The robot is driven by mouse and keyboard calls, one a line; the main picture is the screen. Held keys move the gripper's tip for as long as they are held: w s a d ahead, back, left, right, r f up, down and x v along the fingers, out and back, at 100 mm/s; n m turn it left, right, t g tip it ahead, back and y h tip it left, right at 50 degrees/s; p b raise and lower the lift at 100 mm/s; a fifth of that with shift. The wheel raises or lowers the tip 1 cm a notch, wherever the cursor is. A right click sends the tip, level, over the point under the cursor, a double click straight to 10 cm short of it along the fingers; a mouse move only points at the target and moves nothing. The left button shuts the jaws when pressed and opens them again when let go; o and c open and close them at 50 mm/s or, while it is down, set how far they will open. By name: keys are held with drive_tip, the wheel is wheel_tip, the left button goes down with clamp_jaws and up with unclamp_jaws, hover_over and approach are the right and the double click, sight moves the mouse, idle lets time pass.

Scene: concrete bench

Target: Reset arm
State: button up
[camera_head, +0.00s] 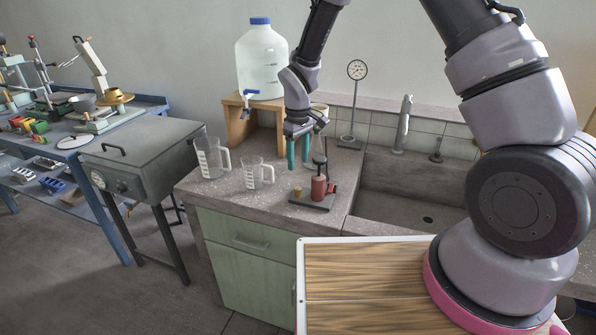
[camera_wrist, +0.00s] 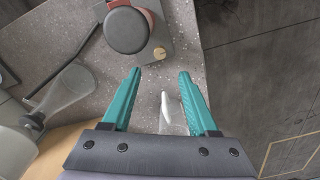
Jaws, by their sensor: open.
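My gripper (camera_head: 298,158) hangs over the concrete bench (camera_head: 222,188), its teal fingers pointing down. In the head view it appears between the smaller clear jug and the red device with a black stem. The wrist view shows the two fingers (camera_wrist: 160,74) spread apart with nothing gripped between them. My arm reaches from the right, up out of the picture and back down to the bench.
A larger clear jug (camera_head: 211,158) and a smaller one (camera_head: 257,173) stand left of my gripper; the red device (camera_head: 318,189) stands right of it. A water container (camera_head: 262,62) sits on a wooden stand (camera_head: 237,127) behind. The sink (camera_head: 400,185) lies right.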

drive_tip(key=shift+r, duration=0.5)
drive_tip(key=s+d+r+m+t, duration=0.1)
drive_tip(key=d+r+m, duration=0.1)
drive_tip(key=d+r, duration=0.45)
drive_tip(key=s+d+r+m+t+y, duration=0.1)
drive_tip(key=d+r+m, duration=0.15)
drive_tip(key=r, duration=0.75)
drive_tip(key=s+d+r+m+t, duration=0.1)
drive_tip(key=s+d+r+m, duration=0.1)
drive_tip(key=d+r, duration=0.45)
drive_tip(key=s+d+r+m+t, duration=0.2)
drive_tip(key=s+d+r+m, duration=0.1)
drive_tip(key=s+r, duration=0.3)
drive_tip(key=s+d+r+m+t+y, duration=0.1)
drive_tip(key=s+d+r+m, duration=0.3)
drive_tip(key=s, duration=0.7)
wheel_tip(320, 180, up, 3)
drive_tip(key=shift+d+f+t, duration=0.1)
drive_tip(key=shift+d+t, duration=0.5)
drive_tip(key=shift+d, duration=0.25)
drive_tip(key=shift+w, duration=0.1)
